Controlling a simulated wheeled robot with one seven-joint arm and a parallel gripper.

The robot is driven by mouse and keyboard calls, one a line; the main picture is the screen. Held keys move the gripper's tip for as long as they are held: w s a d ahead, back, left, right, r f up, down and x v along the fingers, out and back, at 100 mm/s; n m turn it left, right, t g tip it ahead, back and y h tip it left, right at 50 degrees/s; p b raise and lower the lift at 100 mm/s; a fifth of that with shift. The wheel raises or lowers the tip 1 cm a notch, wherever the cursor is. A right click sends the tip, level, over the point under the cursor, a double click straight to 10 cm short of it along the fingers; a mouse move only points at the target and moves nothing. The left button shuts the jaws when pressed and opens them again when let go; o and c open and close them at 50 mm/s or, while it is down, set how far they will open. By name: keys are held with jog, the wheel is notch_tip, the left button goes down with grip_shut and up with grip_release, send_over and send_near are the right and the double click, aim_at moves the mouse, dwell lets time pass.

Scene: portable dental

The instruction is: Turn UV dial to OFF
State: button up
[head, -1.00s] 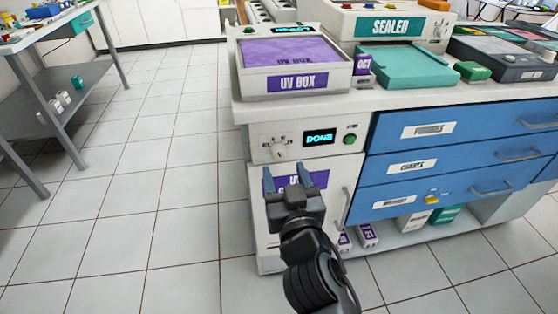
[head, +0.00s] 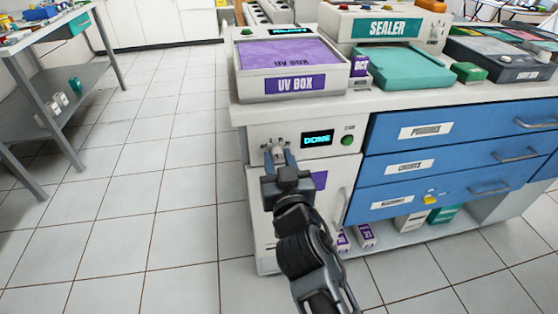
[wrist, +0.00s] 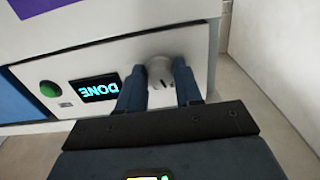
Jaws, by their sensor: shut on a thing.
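The white UV dial (wrist: 160,73) sits on the white control panel (wrist: 205,60) in the wrist view, between my two blue fingers. In the head view the dial (head: 278,150) is mostly hidden behind the fingertips. My gripper (head: 279,152) is shut on the dial; it also shows in the wrist view (wrist: 160,75). The dial's pointer direction and the small marks around it are too small or covered to read. The display (head: 318,138) beside it reads DONE and appears upside down in the wrist view (wrist: 95,88).
A green button (head: 347,140) is right of the display. The UV box (head: 292,68) stands on the counter above. Blue drawers (head: 440,165) with handles are to the right. The cabinet door (head: 325,205) is below the panel, and open tiled floor lies to the left.

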jog(key=c, duration=0.5)
jog(key=shift+o, duration=0.2)
jog(key=shift+n, duration=0.3)
jog(key=n, duration=0.3)
jog(key=shift+d, duration=0.1)
jog(key=shift+n+p, duration=0.35)
jog(key=shift+n, duration=1.75)
jog(key=o, duration=1)
